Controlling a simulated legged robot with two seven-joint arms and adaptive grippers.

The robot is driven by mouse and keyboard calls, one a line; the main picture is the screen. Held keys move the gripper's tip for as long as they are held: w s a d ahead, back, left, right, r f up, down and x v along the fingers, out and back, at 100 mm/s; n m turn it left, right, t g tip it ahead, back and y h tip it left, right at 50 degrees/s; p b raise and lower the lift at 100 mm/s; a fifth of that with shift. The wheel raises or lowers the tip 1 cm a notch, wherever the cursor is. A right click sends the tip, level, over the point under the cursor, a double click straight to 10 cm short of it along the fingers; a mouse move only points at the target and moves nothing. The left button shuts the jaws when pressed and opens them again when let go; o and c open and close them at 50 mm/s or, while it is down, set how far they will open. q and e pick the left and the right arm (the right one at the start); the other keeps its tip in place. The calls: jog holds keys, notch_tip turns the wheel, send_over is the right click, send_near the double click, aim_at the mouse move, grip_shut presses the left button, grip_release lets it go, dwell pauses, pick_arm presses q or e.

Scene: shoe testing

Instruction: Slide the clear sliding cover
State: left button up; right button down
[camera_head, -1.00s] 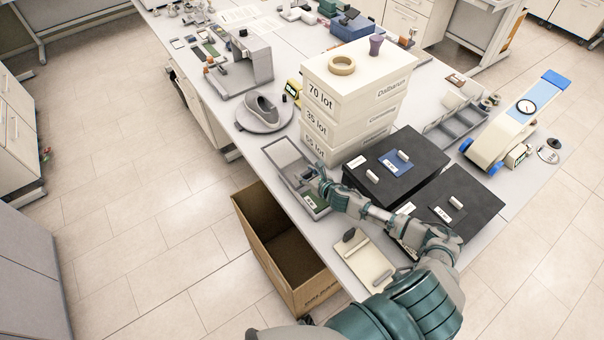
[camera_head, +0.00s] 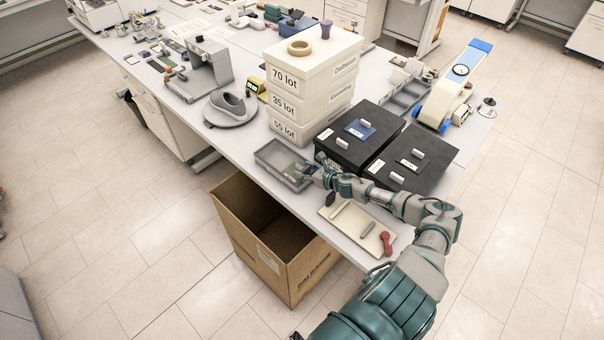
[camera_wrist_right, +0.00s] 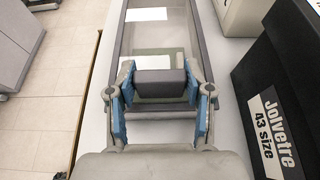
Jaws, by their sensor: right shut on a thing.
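A long grey tray (camera_head: 268,163) lies at the table's front-left edge. The clear sliding cover (camera_wrist_right: 150,48) spans its top in the right wrist view, with a pale patch visible through or on it. A dark grey block-like handle (camera_wrist_right: 160,84) sits at the cover's near end. My right gripper (camera_wrist_right: 160,90) has its blue fingers on both sides of this handle, shut on it. In the head view the right gripper (camera_head: 314,172) is at the tray's near right end and hides part of it. My left gripper is not in view.
Black shoe boxes (camera_head: 362,143) stand right of the tray, and white stacked boxes (camera_head: 311,90) behind it. An open cardboard box (camera_head: 268,235) stands below the table's edge. A beige board (camera_head: 358,228) with small tools lies in front.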

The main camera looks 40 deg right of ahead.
jog(key=shift+s+a+f, duration=0.1)
jog(key=shift+s+f, duration=0.05)
jog(key=shift+f, duration=0.15)
jog(key=c, duration=0.6)
grip_release()
jog(key=shift+o, duration=0.8)
jog(key=shift+d+f, duration=0.1)
jog(key=shift+d, duration=0.25)
jog(key=shift+a, duration=0.1)
jog(key=shift+a+r, duration=0.1)
jog(key=shift+r, duration=0.1)
jog(key=shift+a+r, duration=0.1)
jog(key=shift+s+r, duration=0.1)
jog(key=shift+s, duration=0.15)
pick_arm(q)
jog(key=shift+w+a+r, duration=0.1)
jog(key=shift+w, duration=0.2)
pick_arm(e)
jog(key=v, duration=1.1)
jog(key=shift+d, duration=0.3)
jog(key=shift+s+d+f, duration=0.1)
jog(key=shift+d+f, duration=0.05)
jog(key=shift+f, duration=0.1)
